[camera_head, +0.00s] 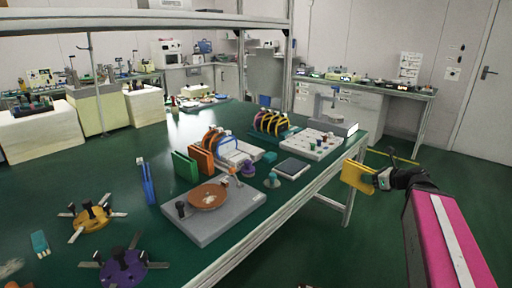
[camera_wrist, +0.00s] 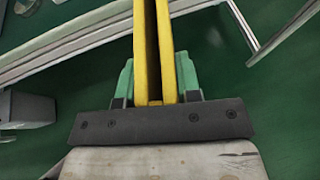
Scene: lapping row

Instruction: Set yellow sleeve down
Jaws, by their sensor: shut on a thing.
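The yellow sleeve (camera_head: 358,177) is a flat, upright, thin piece held out beyond the right edge of the green bench, above the floor. My gripper (camera_head: 384,179) is shut on it. In the wrist view the sleeve (camera_wrist: 152,50) shows edge-on as two thin yellow walls with a dark gap, between the green fingers of my gripper (camera_wrist: 154,85). Its far end runs out of the top of the wrist view. A green sleeve (camera_head: 185,167) and an orange sleeve (camera_head: 201,160) stand upright on the bench, and a blue one (camera_head: 148,183) stands left of them.
A yellow fixture (camera_head: 88,218) and a purple fixture (camera_head: 123,268) lie front left. An overhead shelf (camera_head: 150,20) spans the back.

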